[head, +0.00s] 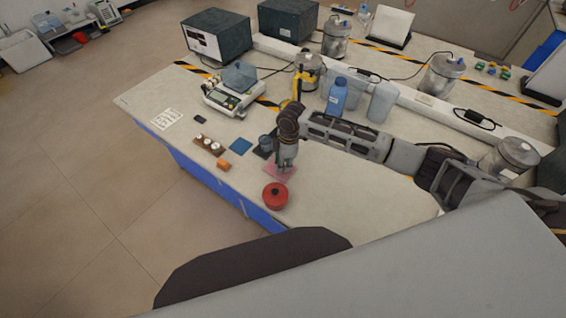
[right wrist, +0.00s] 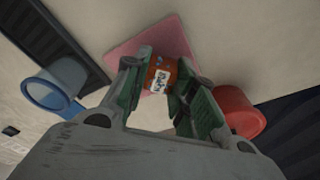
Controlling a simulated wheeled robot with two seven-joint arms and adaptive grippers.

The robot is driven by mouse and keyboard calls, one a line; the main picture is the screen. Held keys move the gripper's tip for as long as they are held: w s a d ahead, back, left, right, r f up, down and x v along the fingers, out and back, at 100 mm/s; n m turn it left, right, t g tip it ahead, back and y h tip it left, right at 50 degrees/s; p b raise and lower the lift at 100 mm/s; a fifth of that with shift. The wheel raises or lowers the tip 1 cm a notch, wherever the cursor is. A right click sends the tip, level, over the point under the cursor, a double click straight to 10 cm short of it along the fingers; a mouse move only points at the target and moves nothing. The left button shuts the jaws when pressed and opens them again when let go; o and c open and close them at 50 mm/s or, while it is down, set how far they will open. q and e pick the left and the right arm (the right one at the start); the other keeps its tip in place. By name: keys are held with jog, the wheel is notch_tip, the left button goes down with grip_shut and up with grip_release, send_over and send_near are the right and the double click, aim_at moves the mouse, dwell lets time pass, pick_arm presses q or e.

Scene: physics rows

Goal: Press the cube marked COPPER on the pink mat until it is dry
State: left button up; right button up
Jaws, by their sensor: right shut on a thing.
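My right gripper (head: 284,170) points down over the pink mat (head: 269,172). In the right wrist view, the right gripper (right wrist: 159,72) is shut on a small orange-brown cube (right wrist: 154,86) with a white label. The lettering on the label is too blurred to read. The cube is over the pink mat (right wrist: 165,35); I cannot tell whether it touches the mat. The gripper hides the cube in the head view. My left gripper is not in view.
A blue bottle (head: 336,96) stands behind the arm.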

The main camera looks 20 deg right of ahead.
jog(key=shift+f, duration=0.55)
dwell(0.7)
jog(key=shift+s+f+p, duration=0.3)
jog(key=shift+p, duration=0.15)
dwell(3.1)
jog(key=shift+r, duration=0.1)
jog(key=shift+d+r+p, duration=0.15)
jog(key=shift+r+p, duration=0.65)
jog(key=shift+p, duration=0.3)
jog(key=shift+f, duration=0.6)
dwell(1.4)
